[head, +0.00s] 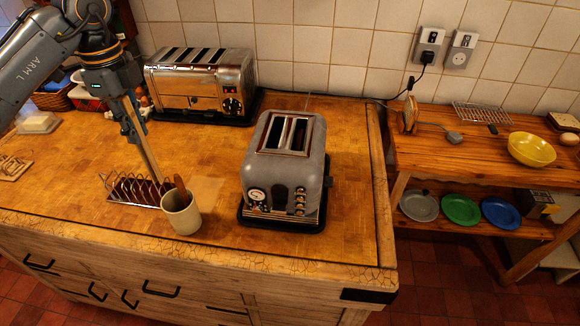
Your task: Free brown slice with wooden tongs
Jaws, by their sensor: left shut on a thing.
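My left gripper (131,122) is shut on the wooden tongs (146,152), which slant down, their lower end close to the wire toast rack (136,190). I cannot tell whether the tongs touch the rack. The grey two-slot toaster (285,172) stands on a black tray near the right end of the counter, apart from the tongs. Its slots look dark, and I cannot make out a slice in them. A chrome multi-slot toaster (200,82) stands behind, against the tiles. No brown slice shows clearly. My right gripper is not in view.
A cream cup (182,214) with a wooden-handled tool stands between rack and grey toaster. A butter dish (38,123) is at left. The right side table (480,150) bears a yellow bowl (531,149) and a small upright brown thing (410,113). A cord runs to the wall socket.

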